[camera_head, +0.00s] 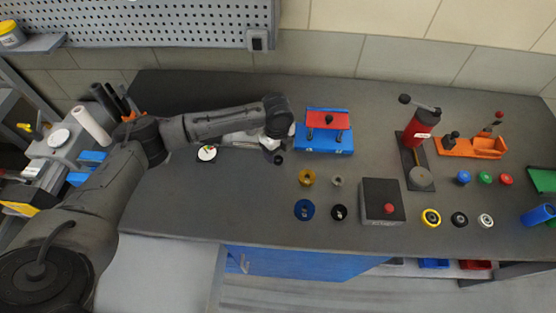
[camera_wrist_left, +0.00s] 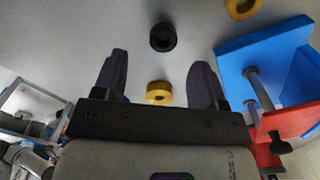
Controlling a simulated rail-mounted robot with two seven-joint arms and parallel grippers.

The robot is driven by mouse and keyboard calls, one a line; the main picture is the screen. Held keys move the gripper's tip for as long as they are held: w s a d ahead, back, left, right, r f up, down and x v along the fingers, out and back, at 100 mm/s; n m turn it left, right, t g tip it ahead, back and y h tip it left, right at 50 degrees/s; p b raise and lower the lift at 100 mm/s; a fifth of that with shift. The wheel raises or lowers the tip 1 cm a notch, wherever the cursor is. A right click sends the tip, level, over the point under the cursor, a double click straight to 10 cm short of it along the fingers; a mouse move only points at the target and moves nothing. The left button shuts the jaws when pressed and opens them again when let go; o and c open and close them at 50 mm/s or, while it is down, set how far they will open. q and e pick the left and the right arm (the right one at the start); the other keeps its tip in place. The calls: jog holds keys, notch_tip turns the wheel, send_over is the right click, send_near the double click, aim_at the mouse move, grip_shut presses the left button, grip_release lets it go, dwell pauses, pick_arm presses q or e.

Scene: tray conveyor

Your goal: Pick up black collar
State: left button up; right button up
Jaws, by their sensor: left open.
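A black collar (camera_wrist_left: 163,37) lies on the table beyond my open left gripper (camera_wrist_left: 156,78) in the left wrist view, apart from the fingers. A small dark round piece, seemingly the same collar, shows just below the left gripper (camera_head: 271,143) in the head view (camera_head: 278,160). A brass-yellow ring (camera_wrist_left: 159,93) shows between the two fingers in the wrist view; I cannot tell whether they are level with it. The head view also shows a black ring (camera_head: 339,212) beside a blue ring (camera_head: 304,210). My right gripper is not in view.
A blue fixture (camera_head: 323,145) with a red top (camera_head: 328,119) stands close to the right of the left gripper. A brass ring (camera_head: 306,177), a small grey ring (camera_head: 337,181) and a box with a red button (camera_head: 381,200) are nearby. A dial gauge (camera_head: 207,153) lies left.

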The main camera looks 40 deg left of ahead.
aim_at(278, 157)
pick_arm(q)
notch_tip(278, 157, down, 5)
jog(key=shift+w+b, duration=0.15)
jog(key=shift+b, duration=0.35)
jog(key=c, duration=1)
jog(key=shift+r, duration=0.15)
